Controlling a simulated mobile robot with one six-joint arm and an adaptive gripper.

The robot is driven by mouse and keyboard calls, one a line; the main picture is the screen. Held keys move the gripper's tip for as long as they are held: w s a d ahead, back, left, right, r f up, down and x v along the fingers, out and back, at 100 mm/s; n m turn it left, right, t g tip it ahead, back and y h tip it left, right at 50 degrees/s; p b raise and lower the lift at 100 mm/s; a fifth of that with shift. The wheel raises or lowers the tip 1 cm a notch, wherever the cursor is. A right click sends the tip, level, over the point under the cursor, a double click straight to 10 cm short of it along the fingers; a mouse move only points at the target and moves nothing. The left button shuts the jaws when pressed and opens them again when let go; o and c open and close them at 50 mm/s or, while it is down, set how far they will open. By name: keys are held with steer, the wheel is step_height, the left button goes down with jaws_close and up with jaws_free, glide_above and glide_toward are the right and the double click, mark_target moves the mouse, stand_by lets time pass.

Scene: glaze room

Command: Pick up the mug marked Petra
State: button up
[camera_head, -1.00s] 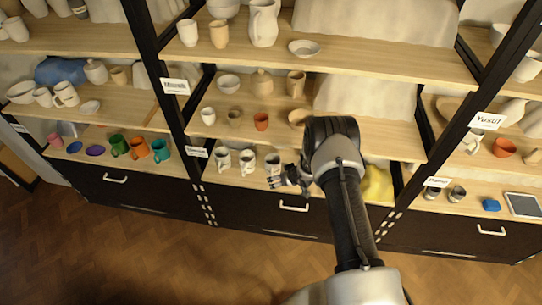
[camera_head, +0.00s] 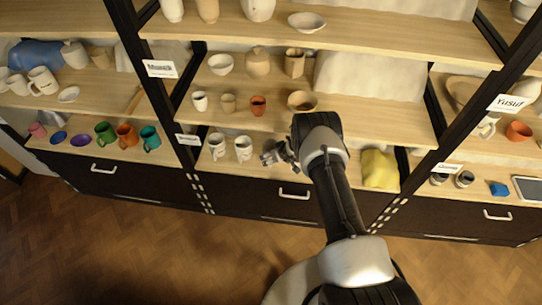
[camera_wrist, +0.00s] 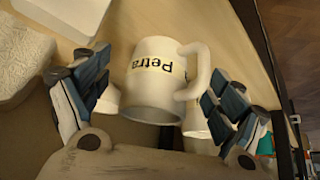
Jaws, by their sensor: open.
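The white mug marked Petra (camera_wrist: 158,88) shows in the wrist view, its black lettering upside down and its handle on the right. My gripper (camera_wrist: 156,82) is open, with one finger left of the mug and the other right of it by the handle. I cannot tell whether either finger touches it. In the head view my gripper (camera_head: 280,154) is at the lower middle shelf and hides what stands behind it. Two white mugs with dark marks, one (camera_head: 217,146) and another (camera_head: 243,149), stand left of it; their names are unreadable there.
A yellow cloth-like thing (camera_head: 379,168) lies right of my arm on the same shelf. A shelf board with bowls and cups is above, including a terracotta cup (camera_head: 258,105). A drawer front with a handle (camera_head: 294,194) is below. Pale blocky objects (camera_wrist: 25,60) are at left in the wrist view.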

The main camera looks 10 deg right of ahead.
steer(key=shift+b+x, duration=2.3)
steer(key=shift+x, duration=0.05)
steer(key=shift+w+a+r, duration=0.1)
steer(key=shift+w, duration=0.05)
steer(key=shift+c, duration=0.4)
steer(key=shift+r, duration=0.1)
steer(key=c, duration=1.3)
